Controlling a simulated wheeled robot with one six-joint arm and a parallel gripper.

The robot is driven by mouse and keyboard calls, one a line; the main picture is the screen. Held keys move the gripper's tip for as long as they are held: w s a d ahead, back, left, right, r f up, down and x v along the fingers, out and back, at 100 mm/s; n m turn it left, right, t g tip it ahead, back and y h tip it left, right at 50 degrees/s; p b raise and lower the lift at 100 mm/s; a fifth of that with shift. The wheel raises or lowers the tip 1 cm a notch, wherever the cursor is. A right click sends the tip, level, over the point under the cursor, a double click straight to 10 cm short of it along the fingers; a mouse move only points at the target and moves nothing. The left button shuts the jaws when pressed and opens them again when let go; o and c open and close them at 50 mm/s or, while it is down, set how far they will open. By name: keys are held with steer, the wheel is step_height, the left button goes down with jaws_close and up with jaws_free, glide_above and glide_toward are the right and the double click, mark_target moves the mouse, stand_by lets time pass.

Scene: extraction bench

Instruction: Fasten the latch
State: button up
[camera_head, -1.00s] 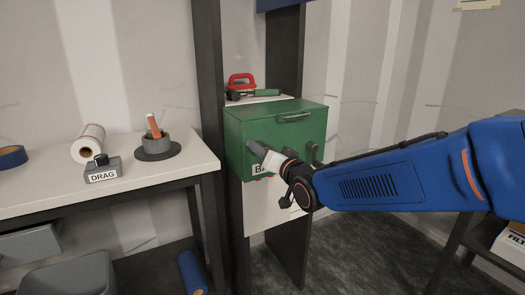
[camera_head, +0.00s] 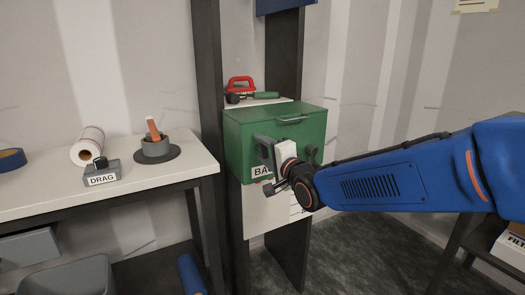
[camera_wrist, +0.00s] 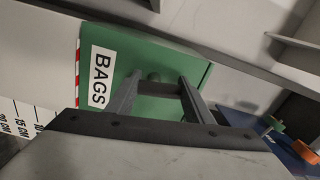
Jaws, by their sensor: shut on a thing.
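The green box (camera_head: 240,125), labelled BAGS, hangs on the dark frame with its lid down and a handle (camera_head: 293,119) near its top front edge. My gripper (camera_head: 266,150) is at its front face, beside the label (camera_head: 262,172). In the wrist view the fingers of my gripper (camera_wrist: 158,82) reach to the green face (camera_wrist: 170,52), to the right of the BAGS label (camera_wrist: 101,75). In the head view my gripper hides the latch.
A red and black tool (camera_head: 240,86) lies above the box. The white bench (camera_head: 205,158) at left bears a DRAG block (camera_head: 101,180), a paper roll (camera_head: 87,148), a grey pot (camera_head: 155,147) and blue tape (camera_head: 11,159). A dark table stands at far right.

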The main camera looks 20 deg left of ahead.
steer(key=shift+m, duration=0.9)
steer(key=shift+w, duration=0.1)
steer(key=o, duration=1)
steer(key=shift+o, duration=0.2)
steer(key=shift+d, duration=0.1)
steer(key=v, duration=1.7)
steer(key=shift+d, duration=0.2)
